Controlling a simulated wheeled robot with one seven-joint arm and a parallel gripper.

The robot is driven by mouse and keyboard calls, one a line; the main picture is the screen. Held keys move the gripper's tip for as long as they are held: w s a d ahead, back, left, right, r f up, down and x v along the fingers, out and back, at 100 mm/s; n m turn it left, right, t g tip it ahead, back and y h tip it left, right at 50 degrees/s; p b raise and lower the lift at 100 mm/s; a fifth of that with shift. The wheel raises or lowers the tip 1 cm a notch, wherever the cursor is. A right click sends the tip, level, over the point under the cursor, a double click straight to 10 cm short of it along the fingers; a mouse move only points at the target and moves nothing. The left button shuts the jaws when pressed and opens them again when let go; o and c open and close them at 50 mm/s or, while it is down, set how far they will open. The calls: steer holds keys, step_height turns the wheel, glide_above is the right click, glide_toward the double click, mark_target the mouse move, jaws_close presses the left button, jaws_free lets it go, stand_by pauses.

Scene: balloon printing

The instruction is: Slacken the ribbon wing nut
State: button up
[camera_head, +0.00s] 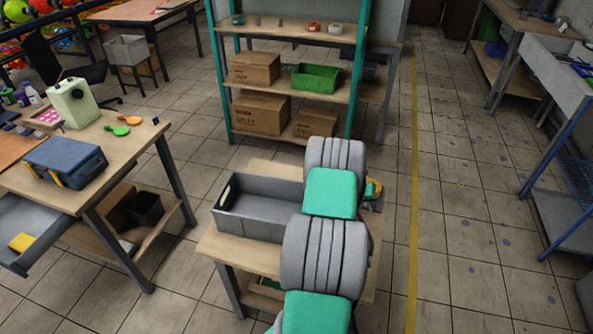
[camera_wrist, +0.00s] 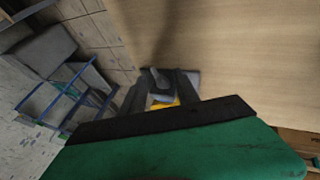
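A small device with a grey base (camera_head: 373,206) and a yellow and green part (camera_head: 373,188) sits at the right edge of the small wooden table, partly hidden behind my arm. In the wrist view its grey plate (camera_wrist: 193,78) and a yellow piece (camera_wrist: 165,104) show at the table's edge. A small dark grey piece (camera_wrist: 156,78), perhaps the wing nut, stands between my fingertips. My gripper (camera_wrist: 160,84) has its two dark fingers apart on either side of it. Contact is not clear. The ribbon cannot be made out, and my arm hides the gripper in the head view.
An open grey crate (camera_head: 262,225) stands on the small wooden table (camera_head: 215,246), left of my arm. A shelf rack (camera_head: 290,90) with boxes and a green bin stands behind. A workbench (camera_head: 105,190) with a blue-grey case is at the left.

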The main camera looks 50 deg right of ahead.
steer(key=shift+s+r+t+y+p, duration=0.3)
steer(key=shift+r+t+p, duration=0.3)
steer(key=shift+p, duration=0.3)
steer(key=w+a+r+n+b, duration=0.1)
steer(key=w+a+r, duration=0.3)
steer(key=a, duration=0.3)
steer(key=w+a+r+n+t+y+b, duration=0.1)
steer(key=w+a+r+b, duration=0.1)
steer(key=w+a+r, duration=0.3)
steer(key=w+a+r+n+t+b, duration=0.1)
steer(key=w+a+r, duration=0.4)
steer(key=a, duration=0.5)
steer(key=shift+w+r+n+y+b, duration=0.2)
steer(key=shift+r+n+y+b, duration=0.1)
steer(key=shift+r+b, duration=0.3)
steer(key=shift+f, duration=0.1)
steer(key=shift+c, duration=0.6)
